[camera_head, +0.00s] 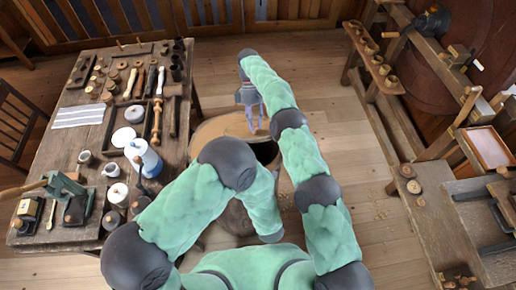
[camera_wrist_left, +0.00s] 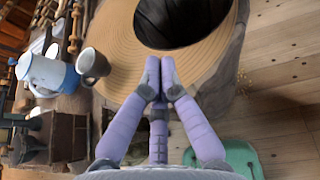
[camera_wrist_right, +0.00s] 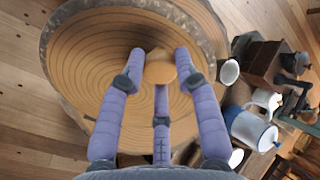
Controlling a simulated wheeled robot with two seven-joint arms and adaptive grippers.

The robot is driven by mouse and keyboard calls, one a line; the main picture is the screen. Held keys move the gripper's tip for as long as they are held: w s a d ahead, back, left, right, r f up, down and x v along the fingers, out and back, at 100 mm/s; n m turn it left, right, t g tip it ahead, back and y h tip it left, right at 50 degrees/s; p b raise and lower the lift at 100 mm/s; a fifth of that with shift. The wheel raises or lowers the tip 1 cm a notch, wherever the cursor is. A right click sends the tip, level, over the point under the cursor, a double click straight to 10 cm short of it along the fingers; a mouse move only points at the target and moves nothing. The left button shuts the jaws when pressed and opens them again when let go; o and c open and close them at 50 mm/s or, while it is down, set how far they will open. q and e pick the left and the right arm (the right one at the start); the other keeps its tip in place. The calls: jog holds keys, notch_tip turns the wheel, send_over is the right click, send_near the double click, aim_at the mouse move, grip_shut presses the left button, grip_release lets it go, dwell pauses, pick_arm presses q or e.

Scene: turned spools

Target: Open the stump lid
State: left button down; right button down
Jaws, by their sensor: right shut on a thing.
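The stump (camera_wrist_left: 222,75) has a round wooden top with rings and a dark opening (camera_head: 266,152), partly uncovered in the head view. The ringed wooden lid (camera_wrist_right: 95,60) fills much of the right wrist view, with a small round knob (camera_wrist_right: 160,70) near its middle. My right gripper (camera_wrist_right: 160,62) is shut on this knob; it also shows in the head view (camera_head: 252,127). My left gripper (camera_wrist_left: 160,75) has its fingertips together, empty, near the stump's rim beside the dark opening (camera_wrist_left: 180,20). My left arm hides part of the stump in the head view.
A workbench (camera_head: 75,145) on the left carries turned pieces, tools, mugs and a blue-and-white jug (camera_head: 147,157) close to the stump. Another bench (camera_head: 435,210) stands on the right. Wooden floor (camera_head: 355,160) is clear between the stump and right bench.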

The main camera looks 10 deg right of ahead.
pick_arm(q)
jog(key=shift+m+t+h, duration=0.4)
jog(key=shift+h, duration=0.2)
jog(key=w, duration=0.3)
jog(key=w+d+f, duration=0.1)
jog(key=w, duration=0.2)
jog(key=w+d+f, duration=0.1)
jog(key=w, duration=0.3)
jog(key=shift+f, duration=0.1)
jog(key=shift+w+d+r, duration=0.1)
jog(key=shift+w+r, duration=0.35)
jog(key=shift+r, duration=0.35)
jog(key=shift+w+r, duration=0.45)
jog(key=shift+r, duration=0.35)
jog(key=shift+w+r+g, duration=0.4)
jog(key=shift+r, duration=0.3)
